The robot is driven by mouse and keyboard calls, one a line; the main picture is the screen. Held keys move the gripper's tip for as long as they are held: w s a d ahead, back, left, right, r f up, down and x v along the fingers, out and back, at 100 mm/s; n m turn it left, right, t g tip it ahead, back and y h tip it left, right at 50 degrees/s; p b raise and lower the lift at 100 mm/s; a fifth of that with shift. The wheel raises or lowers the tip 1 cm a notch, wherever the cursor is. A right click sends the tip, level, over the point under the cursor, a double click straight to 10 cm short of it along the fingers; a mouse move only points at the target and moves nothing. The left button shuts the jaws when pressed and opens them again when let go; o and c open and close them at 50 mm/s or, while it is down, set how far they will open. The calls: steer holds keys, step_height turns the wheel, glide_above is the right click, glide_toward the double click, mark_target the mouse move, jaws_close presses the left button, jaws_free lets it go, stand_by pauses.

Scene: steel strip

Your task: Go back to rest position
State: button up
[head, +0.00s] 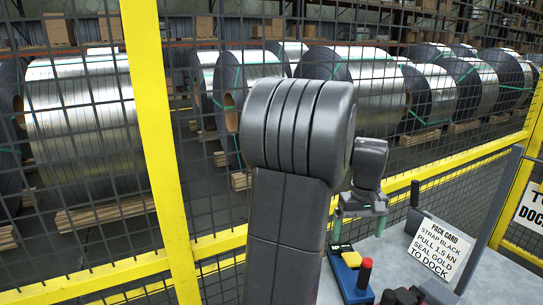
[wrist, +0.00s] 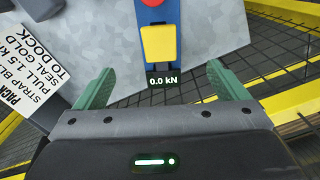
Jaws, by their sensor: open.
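My gripper (wrist: 160,90) shows in the wrist view with its two green fingers spread wide apart and nothing between them. The same tool (head: 350,277) shows on the table in the head view, below the gripper. A small display on it reads 0.0 kN.
A pack card (head: 439,250) stands on the grey table (head: 395,240), close to the left finger in the wrist view. Dark objects (head: 405,296) sit at the table's front. A yellow-framed mesh fence (head: 165,150) stands behind, with steel coils (head: 85,105) beyond it.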

mark_target(350, 272)
step_height(350, 272, down, 13)
steer(key=shift+r+p, duration=0.15)
steer(key=shift+p, duration=0.25)
stand_by(0.4)
